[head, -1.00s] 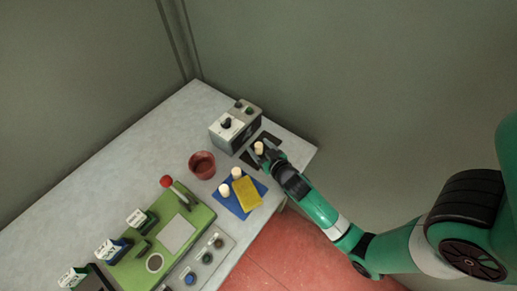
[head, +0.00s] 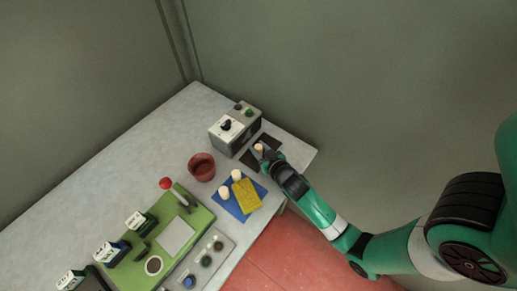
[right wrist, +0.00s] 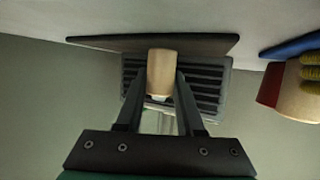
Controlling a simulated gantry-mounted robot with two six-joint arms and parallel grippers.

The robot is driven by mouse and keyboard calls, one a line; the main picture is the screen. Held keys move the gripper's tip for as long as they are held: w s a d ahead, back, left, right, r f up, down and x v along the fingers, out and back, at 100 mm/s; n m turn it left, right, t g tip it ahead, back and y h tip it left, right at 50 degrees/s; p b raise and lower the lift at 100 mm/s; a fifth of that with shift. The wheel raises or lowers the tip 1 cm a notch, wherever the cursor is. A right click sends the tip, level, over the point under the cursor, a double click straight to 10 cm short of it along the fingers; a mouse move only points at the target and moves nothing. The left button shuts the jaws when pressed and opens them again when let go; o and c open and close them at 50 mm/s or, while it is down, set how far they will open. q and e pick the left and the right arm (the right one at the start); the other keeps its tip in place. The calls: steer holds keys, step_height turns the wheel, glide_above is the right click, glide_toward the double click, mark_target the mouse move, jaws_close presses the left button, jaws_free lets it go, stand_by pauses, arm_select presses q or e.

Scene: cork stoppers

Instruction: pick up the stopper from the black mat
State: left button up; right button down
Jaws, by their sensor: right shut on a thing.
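The pale cork stopper (head: 259,147) is at the black mat (head: 249,161) near the table's far right corner. My right gripper (head: 264,151) reaches it from the lower right. In the right wrist view, the stopper (right wrist: 161,72) stands between the two fingers of my right gripper (right wrist: 162,84), which is shut on it. One end of the stopper overlaps the edge of the black mat (right wrist: 205,43); I cannot tell whether they touch. My left gripper is not in view.
A grey box with knobs (head: 235,130) stands just behind the black mat. A dark red cup (head: 202,167) stands to the left. A green board with a red-knobbed lever (head: 166,183) lies farther left.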

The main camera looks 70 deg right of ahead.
mark_target(259, 147)
steer(key=shift+r+p, duration=0.3)
steer(key=shift+r, duration=0.2)
step_height(259, 147, up, 3)
steer(key=shift+p, duration=0.7)
steer(key=w+r+p+v, duration=0.1)
steer(key=r+p+v, duration=0.1)
steer(key=v, duration=1.4)
steer(key=shift+r+p, duration=0.4)
steer(key=shift+r, duration=0.25)
